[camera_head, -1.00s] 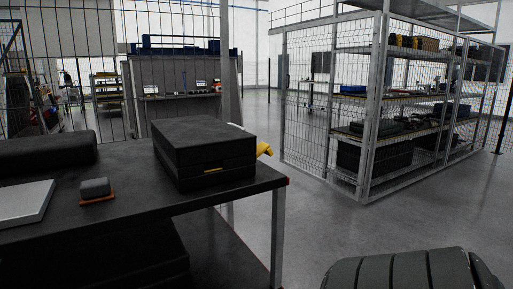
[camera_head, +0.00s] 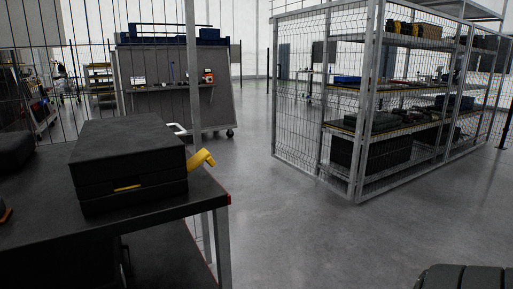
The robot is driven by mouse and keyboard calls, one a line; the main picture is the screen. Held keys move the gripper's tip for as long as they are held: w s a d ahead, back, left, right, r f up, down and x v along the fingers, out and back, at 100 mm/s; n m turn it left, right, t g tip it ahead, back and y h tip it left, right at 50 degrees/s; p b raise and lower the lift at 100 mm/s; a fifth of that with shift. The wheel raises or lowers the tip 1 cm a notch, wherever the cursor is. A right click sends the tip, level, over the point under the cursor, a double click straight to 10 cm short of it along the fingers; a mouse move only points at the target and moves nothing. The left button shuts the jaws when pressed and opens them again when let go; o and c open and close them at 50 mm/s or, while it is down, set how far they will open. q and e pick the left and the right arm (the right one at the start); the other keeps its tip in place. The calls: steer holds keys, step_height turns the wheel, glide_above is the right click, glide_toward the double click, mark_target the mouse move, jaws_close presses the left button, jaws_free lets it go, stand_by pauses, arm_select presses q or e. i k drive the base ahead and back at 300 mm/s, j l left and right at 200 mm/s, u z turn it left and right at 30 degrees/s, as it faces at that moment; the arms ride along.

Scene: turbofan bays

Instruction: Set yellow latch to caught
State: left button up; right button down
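The yellow latch (camera_head: 202,158) sticks out from the right side of a black case (camera_head: 130,165), its free end angled up and away from the case. The case is closed and sits near the right end of a dark table (camera_head: 205,190). A small yellow mark (camera_head: 127,188) shows on the case's front face. A white handle-like piece (camera_head: 178,129) shows behind the case's far right edge. Neither of my grippers is in view.
The table's front right corner has a red tip (camera_head: 228,199). A mesh cage with loaded shelves (camera_head: 352,110) stands at the right. A wheeled workbench (camera_head: 170,95) stands behind. The grey floor (camera_head: 300,225) between table and cage is clear.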

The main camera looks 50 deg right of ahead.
mark_target(203, 155)
steer(key=l+z, duration=0.25)
steer(key=l, duration=0.2)
steer(key=l+z, duration=0.2)
steer(key=l, duration=0.25)
steer(key=i+l+z, duration=0.25)
steer(key=l, duration=0.15)
steer(key=k, duration=0.1)
